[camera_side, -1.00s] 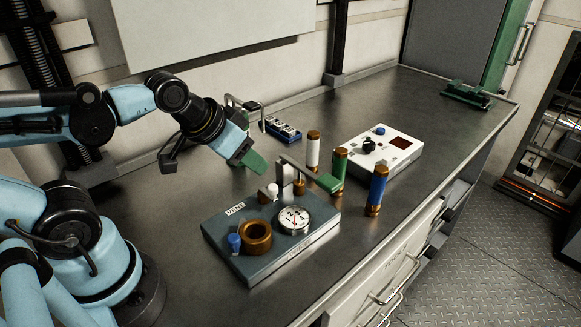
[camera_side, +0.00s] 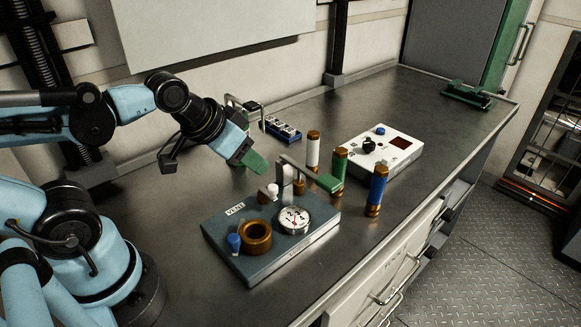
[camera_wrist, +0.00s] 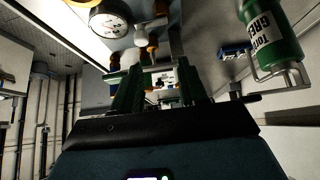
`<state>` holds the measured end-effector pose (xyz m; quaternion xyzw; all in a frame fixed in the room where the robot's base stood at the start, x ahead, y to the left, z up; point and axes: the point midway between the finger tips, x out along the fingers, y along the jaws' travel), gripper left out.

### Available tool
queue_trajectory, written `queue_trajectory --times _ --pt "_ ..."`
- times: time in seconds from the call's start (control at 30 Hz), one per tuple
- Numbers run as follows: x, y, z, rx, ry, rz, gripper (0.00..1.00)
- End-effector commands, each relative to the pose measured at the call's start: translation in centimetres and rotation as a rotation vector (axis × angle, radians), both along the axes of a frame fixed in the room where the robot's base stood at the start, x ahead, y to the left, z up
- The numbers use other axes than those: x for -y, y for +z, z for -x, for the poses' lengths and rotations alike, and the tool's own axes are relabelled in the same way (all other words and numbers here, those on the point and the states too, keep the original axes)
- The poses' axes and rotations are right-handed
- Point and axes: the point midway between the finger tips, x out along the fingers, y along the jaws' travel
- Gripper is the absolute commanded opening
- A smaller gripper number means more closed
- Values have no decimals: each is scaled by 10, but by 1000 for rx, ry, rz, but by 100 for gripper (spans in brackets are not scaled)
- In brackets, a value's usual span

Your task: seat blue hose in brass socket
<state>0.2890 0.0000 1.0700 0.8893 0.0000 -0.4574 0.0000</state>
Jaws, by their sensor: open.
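The blue hose (camera_side: 377,187) stands upright on the bench in the side view, with brass-coloured ends. The brass socket (camera_side: 256,238) is a thick ring on the front of the blue-grey vent block (camera_side: 222,238), and it looks empty. My gripper (camera_side: 256,166) is above the bench, behind the block and well left of the blue hose. In the wrist view its green fingers (camera_wrist: 160,85) are apart, with nothing clearly held between them. The brass socket is not clearly visible in the wrist view.
The block carries a dial gauge (camera_side: 294,220), a small blue knob (camera_side: 234,242) and a green-handled lever (camera_side: 326,182). A white hose (camera_side: 313,152) and green hose (camera_side: 340,168) stand near the blue one. A white control box (camera_side: 385,151) is behind. The bench's far right is mostly clear.

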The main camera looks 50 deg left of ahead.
Motion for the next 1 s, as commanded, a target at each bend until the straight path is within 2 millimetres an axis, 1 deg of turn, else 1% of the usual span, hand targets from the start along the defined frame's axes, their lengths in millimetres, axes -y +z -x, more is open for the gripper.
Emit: queue_trajectory --times 0.1,0.17,0.23,0.5,0.6,0.67,0.77,0.9,1.0 --pt "0 0 0 0 0 0 43" --pt "0 0 0 0 0 0 50" --pt "0 0 0 0 0 0 61" --pt "0 0 0 0 -1 -1 61" --pt "2 4 -5 -7 -16 -3 61" --pt "6 9 -11 -16 -38 -7 61" --pt "15 21 -27 -42 -100 -16 61" --pt "34 37 -59 -85 -213 -33 61" --pt "48 44 -81 -114 -298 -44 61"
